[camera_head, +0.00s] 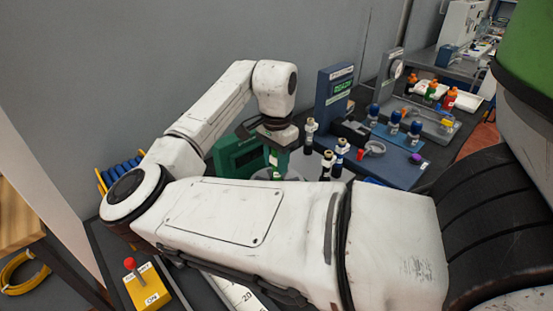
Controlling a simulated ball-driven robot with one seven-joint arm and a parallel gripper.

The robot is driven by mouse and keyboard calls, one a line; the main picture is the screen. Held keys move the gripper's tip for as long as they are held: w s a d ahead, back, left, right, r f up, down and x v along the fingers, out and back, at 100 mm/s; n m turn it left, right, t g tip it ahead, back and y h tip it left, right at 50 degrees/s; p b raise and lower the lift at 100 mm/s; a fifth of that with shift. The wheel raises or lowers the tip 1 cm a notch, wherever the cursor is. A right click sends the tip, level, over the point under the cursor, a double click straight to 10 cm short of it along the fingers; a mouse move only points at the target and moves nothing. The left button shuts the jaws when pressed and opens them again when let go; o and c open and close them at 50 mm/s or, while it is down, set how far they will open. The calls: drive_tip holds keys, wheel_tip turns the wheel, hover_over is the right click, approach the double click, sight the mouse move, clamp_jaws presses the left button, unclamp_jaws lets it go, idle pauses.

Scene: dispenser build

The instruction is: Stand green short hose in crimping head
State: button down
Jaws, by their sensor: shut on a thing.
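My gripper (276,144) points down at the middle of the picture, shut on the green short hose (274,162). The hose is roughly upright under the fingers, with a pale lower end. It is in front of a green machine (238,158), which seems to be the crimper. A grey round part (290,174) shows around the hose's lower end, perhaps the crimping head. My own forearm hides its lower part, so I cannot tell whether the hose is inside it or above it.
Several black hoses with metal ends (325,165) stand just right of the gripper. A blue test stand (334,97) marked READY is behind them. Blue-capped parts (394,122) stand on a blue tray. A yellow switch box (147,287) with a red knob is at the front left.

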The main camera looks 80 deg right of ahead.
drive_tip(key=shift+f+b, duration=0.3)
drive_tip(key=shift+f, duration=0.3)
idle(0.3)
drive_tip(key=c, duration=1)
unclamp_jaws()
drive_tip(key=shift+c, duration=0.2)
drive_tip(key=shift+r, duration=0.1)
wheel_tip(320, 180, up, 8)
drive_tip(key=p, duration=0.7)
drive_tip(key=shift+r+p, duration=0.15)
drive_tip(key=shift+p, duration=0.25)
drive_tip(key=shift+r+p, duration=0.7)
drive_tip(key=shift+r, duration=0.6)
drive_tip(key=shift+f, duration=0.1)
